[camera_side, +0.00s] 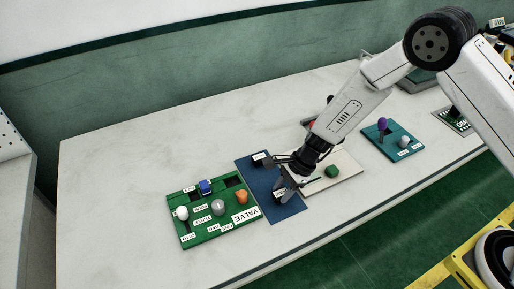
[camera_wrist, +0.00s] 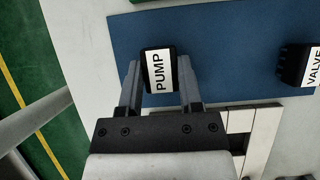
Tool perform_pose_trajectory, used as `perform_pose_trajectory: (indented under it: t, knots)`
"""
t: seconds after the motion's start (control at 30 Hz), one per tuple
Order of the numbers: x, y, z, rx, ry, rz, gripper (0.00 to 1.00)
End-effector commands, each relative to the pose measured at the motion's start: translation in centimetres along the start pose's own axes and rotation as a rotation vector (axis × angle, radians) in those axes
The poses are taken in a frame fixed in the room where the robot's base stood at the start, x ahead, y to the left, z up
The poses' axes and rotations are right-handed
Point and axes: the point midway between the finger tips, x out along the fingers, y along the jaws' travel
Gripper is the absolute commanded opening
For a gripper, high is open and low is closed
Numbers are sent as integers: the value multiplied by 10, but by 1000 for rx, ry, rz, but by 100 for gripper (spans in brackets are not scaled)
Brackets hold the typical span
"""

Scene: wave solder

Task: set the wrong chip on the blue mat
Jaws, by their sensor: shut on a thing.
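The blue mat (camera_side: 288,212) lies on the table beside the green board, and it fills much of the wrist view (camera_wrist: 215,40). My gripper (camera_wrist: 158,85) is shut on a black chip with a white PUMP label (camera_wrist: 158,72), one finger on each side. In the side view my gripper (camera_side: 284,188) is low over the mat's middle; whether the chip touches the mat I cannot tell. A second black chip, labelled VALVE (camera_wrist: 311,66), sits on the mat at the right of the wrist view. In the side view a labelled chip (camera_side: 262,159) is at the mat's far end.
The green board (camera_side: 200,236) with a VALVE label holds blue, white, grey and orange parts and shows a dark empty slot. A pale board (camera_side: 350,181) with a green part lies right of the mat. A teal board (camera_side: 388,150) has purple and white parts. Table left is clear.

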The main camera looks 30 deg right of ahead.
Motion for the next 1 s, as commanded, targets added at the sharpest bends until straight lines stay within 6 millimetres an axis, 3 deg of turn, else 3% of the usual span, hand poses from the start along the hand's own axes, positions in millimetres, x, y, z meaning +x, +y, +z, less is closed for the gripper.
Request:
perform_pose_trajectory:
  t: [0.7,0.73,0.8,0.83,1.0]
  knots:
    - [7,0,-4,0,0,0,0]
    - [6,0,-4,-1,0,0,55]
    - [6,0,-4,-1,0,0,77]
    - [6,0,-4,-1,0,0,87]
    - [6,0,-4,0,0,0,87]
